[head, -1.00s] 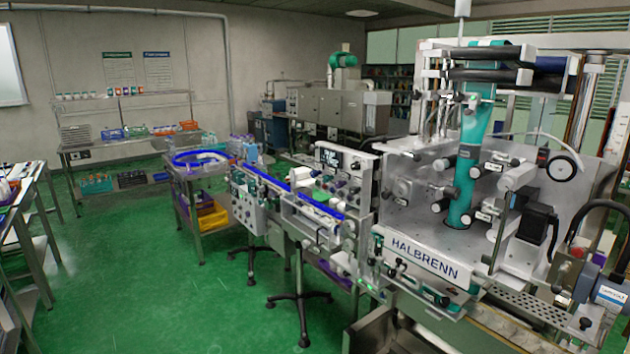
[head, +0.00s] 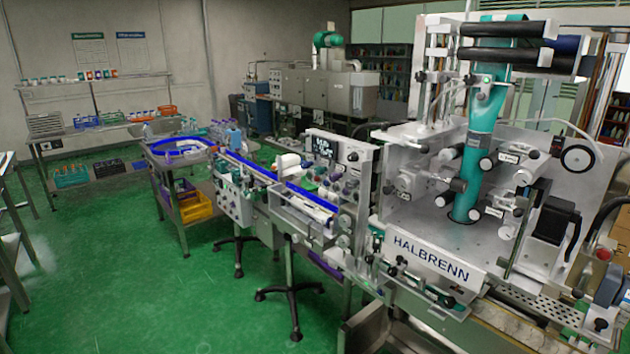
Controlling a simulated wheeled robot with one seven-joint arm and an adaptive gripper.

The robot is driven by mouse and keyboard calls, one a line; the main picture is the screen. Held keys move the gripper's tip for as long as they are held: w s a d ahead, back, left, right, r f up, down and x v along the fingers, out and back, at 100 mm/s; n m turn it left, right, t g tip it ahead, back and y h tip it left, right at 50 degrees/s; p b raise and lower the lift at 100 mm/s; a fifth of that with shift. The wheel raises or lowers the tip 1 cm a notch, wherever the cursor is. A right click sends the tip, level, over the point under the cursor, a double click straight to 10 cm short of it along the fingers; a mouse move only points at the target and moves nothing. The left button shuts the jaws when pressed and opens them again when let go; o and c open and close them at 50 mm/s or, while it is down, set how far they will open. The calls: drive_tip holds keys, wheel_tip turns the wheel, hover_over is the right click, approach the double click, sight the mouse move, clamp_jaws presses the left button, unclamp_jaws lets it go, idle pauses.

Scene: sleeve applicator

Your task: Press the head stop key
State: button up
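The sleeve applicator head stands at the right, with a plate marked HALBRENN (head: 431,258) on its front. Teal sleeve film (head: 478,150) runs down through its middle. A control panel with a small dark display (head: 323,147) sits left of the head, with several knobs and buttons around and below it. A small red button-like part (head: 603,254) shows at the far right of the machine. I cannot tell which part is the head stop key; the markings are too small to read. My gripper is not in view.
A conveyor with blue rails (head: 265,175) runs left from the machine to a blue-rimmed round table (head: 183,150). A black-footed stand (head: 292,292) stands below the conveyor. A metal bench (head: 15,205) is at the left edge. The green floor (head: 130,265) between is clear.

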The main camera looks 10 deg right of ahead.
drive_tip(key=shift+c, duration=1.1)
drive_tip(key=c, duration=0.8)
